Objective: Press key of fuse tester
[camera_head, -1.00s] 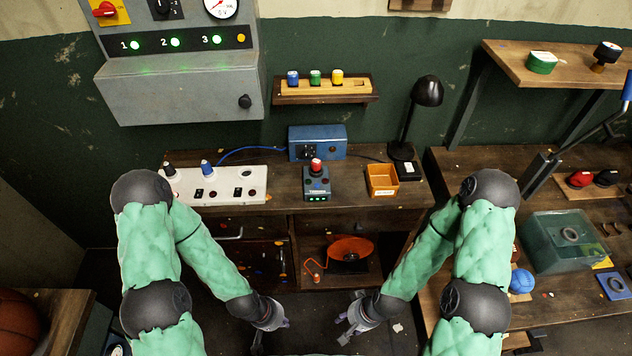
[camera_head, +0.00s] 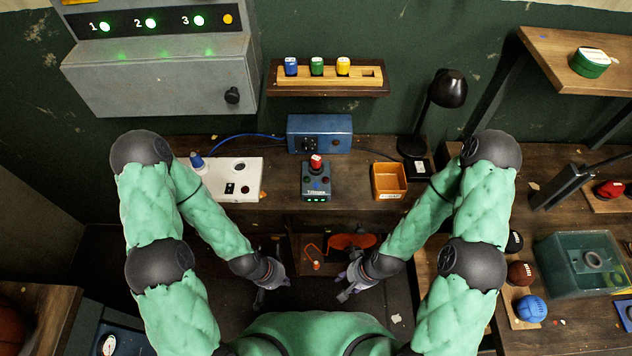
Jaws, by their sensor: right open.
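A small grey-blue box (camera_head: 316,185) stands on the wooden bench; I take it to be the fuse tester. A red-topped piece (camera_head: 316,162) stands upright on it, and a row of green lights glows on its front. Small dark buttons sit on its face; which one is the key, I cannot tell. My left gripper (camera_head: 271,289) hangs below and left of the box, in front of the bench, open and empty. My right gripper (camera_head: 343,287) hangs below and right of it, also open and empty. Neither touches the box.
A blue box (camera_head: 320,134) stands behind, an orange bin (camera_head: 389,181) and black lamp (camera_head: 447,90) to the right. A white panel (camera_head: 240,175) lies left, partly behind my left arm. A rack (camera_head: 326,83) with blue, green and yellow pieces hangs above.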

